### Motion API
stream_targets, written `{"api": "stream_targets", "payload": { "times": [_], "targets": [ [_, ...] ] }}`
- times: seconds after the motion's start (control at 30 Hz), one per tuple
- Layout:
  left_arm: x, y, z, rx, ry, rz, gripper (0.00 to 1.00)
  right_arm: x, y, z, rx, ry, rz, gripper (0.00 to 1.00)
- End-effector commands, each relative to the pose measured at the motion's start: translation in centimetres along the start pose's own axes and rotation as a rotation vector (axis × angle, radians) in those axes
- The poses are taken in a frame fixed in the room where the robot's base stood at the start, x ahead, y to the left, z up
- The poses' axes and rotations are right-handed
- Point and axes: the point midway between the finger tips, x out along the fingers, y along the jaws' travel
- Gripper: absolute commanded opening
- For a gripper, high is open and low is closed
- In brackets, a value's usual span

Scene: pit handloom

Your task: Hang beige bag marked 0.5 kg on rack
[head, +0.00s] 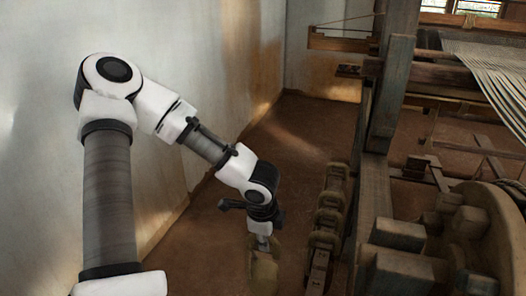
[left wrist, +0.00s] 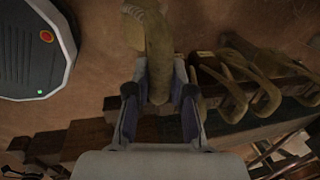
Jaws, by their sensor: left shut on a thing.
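My left gripper (head: 263,243) points down over the floor and is shut on a beige bag (head: 264,272). In the left wrist view, the bag (left wrist: 158,55) stands out between the two fingers of the gripper (left wrist: 160,105). No weight mark is readable on it. The rack (head: 318,262) stands to the right of the held bag in the head view, beside the loom, and carries several similar bags. In the left wrist view these bags lie at the right, apart from the held one. My right gripper is not in view.
The wooden loom frame (head: 380,130) rises just right of the rack, with a large toothed wooden wheel (head: 485,225) in the right foreground. A pale wall (head: 190,60) runs along the left. The brown floor (head: 290,135) between wall and rack is clear.

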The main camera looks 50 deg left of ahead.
Motion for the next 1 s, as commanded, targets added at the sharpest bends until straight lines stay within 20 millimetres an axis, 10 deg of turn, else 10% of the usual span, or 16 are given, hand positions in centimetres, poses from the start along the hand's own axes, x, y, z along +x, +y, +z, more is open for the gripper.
{"api": "stream_targets", "payload": {
  "times": [1.0],
  "targets": [
    [0.8, 0.1, -9.4, 0.0, -0.002, -0.001, 0.0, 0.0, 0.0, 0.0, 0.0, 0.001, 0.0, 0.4]
  ]
}}
